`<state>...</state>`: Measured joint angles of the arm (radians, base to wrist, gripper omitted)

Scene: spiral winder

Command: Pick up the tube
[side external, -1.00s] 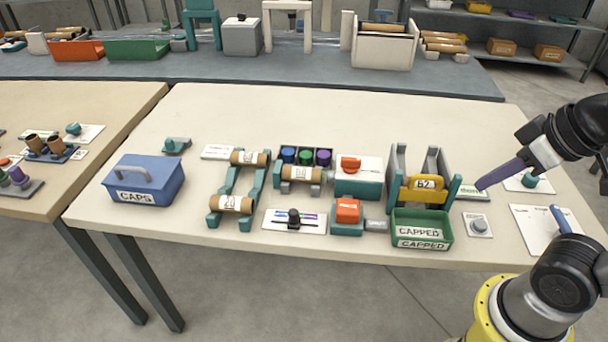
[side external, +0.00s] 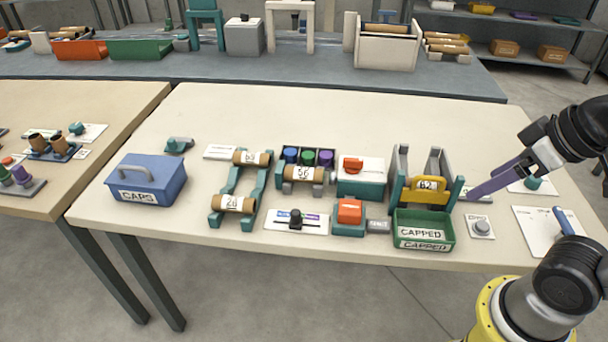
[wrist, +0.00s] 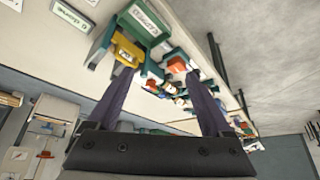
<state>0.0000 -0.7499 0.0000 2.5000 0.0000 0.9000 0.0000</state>
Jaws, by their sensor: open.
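Brown cardboard tubes with white number labels lie on the table in the side view. One tube (side external: 252,158) lies across the back of a teal rack (side external: 219,187), and another tube (side external: 234,204) lies across its front. A third tube (side external: 302,174) rests on a grey stand in front of blue, green and purple caps (side external: 307,156). My gripper (side external: 482,186) has long purple fingers spread apart and empty. It is at the table's right side, beside the grey and teal holder, apart from the tubes. In the wrist view my gripper (wrist: 160,74) is also open, with nothing between the fingers.
A grey upright holder (side external: 447,168) with a yellow piece labelled 62 (side external: 427,190) stands left of my gripper. A green CAPPED bin (side external: 424,231) is in front of it. Orange-and-teal devices (side external: 349,212) stand mid-table. A blue CAPS box (side external: 145,180) is at left. The table's back is clear.

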